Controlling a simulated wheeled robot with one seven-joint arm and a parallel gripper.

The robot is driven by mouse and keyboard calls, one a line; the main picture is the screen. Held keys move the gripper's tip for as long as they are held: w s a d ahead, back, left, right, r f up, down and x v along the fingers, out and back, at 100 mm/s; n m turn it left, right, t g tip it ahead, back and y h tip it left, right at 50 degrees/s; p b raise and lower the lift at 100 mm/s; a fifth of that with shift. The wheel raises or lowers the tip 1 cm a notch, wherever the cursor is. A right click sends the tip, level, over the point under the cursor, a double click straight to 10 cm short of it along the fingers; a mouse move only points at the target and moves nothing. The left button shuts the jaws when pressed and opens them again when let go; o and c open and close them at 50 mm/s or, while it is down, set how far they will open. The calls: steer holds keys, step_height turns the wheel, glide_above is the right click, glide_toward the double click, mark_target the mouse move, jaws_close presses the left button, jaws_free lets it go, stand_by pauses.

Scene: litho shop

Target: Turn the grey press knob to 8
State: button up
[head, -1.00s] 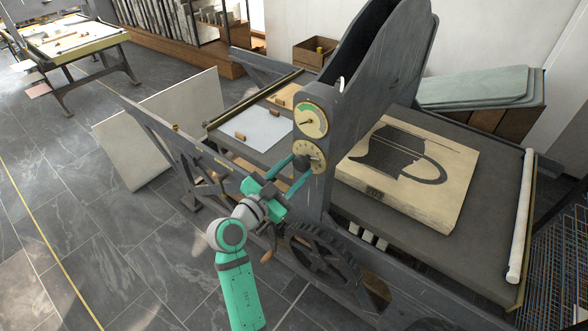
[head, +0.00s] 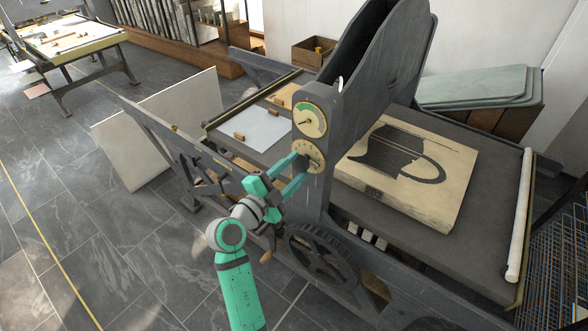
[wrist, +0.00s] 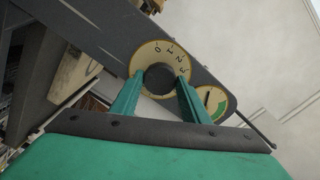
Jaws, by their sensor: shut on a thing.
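The grey press knob is a dark round knob (wrist: 159,78) at the centre of a cream numbered dial (wrist: 150,54) in the wrist view. Numerals from 0 to about 3 show along the dial's rim; the others are hidden or too small to read. My gripper (wrist: 160,80) is shut on the knob, one teal finger on each side. In the head view the dial (head: 316,151) sits on the press's dark upright, and my gripper (head: 303,169) reaches it from the lower left, largely covering the knob. I cannot make out where the knob's pointer stands.
A gauge with a green sector (head: 310,119) sits just above the dial. A spoked wheel (head: 322,258) is below my gripper. The press bed (head: 450,152) bears a pale stone (head: 435,203) with a dark drawing. A pale board (head: 150,140) leans at the left.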

stand_by(0.4)
steer(key=o, duration=1.1)
steer(key=shift+c, duration=0.2)
steer(key=shift+s+a, duration=0.1)
steer(key=shift+s, duration=0.05)
steer(key=v, duration=1)
steer(key=shift+s+a, duration=0.15)
steer(key=shift+s, duration=0.1)
